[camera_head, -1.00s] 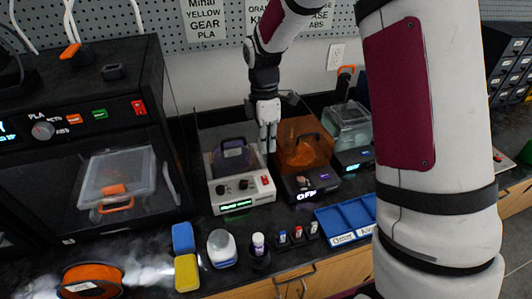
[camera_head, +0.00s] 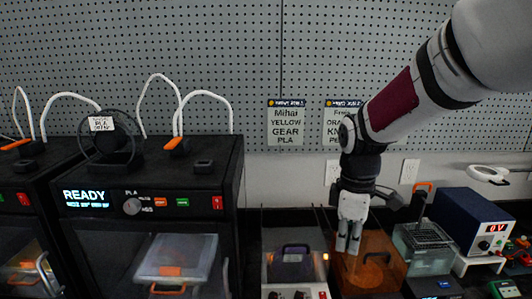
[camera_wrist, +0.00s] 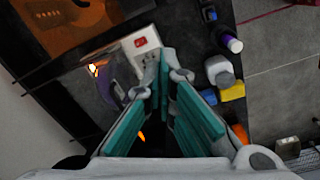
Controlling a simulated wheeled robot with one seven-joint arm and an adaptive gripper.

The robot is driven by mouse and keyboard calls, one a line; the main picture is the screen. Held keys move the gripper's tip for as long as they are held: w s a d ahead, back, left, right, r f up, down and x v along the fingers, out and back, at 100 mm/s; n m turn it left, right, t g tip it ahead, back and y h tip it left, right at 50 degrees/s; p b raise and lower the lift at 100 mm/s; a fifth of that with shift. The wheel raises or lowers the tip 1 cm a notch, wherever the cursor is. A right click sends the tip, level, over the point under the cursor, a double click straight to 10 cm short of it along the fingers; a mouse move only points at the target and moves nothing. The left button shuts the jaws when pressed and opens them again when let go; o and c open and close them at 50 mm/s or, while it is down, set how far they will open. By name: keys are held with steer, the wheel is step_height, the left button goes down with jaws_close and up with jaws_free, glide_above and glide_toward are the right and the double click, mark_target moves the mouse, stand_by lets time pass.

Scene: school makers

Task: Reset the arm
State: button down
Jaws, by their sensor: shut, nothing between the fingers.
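My arm reaches in from the upper right of the head view, bent at the elbow. My gripper (camera_head: 349,243) hangs down in front of the orange-covered machine (camera_head: 372,262) and is shut and empty. In the wrist view my gripper (camera_wrist: 166,68) shows its teal-padded fingers meeting at the tips, with the counter below. Whether it touches the orange cover cannot be told from the head view.
A black printer (camera_head: 85,240) with a READY display stands left of the arm. The white machine (camera_head: 292,292), a clear tank (camera_head: 425,240) and a blue power supply (camera_head: 472,222) line the counter. The pegboard (camera_head: 250,60) is behind.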

steer(key=s+r+m+t, duration=0.1)
steer(key=s+r+m, duration=0.2)
steer(key=s, duration=0.3)
steer(key=s+d+r+m+t, duration=0.1)
steer(key=s+r+m+t, duration=0.1)
steer(key=s+m, duration=0.4)
steer(key=s+r+m+t, duration=0.2)
steer(key=s+r+m, duration=0.2)
steer(key=s, duration=0.4)
steer(key=shift+s+d+r, duration=0.2)
steer(key=shift+r, duration=0.1)
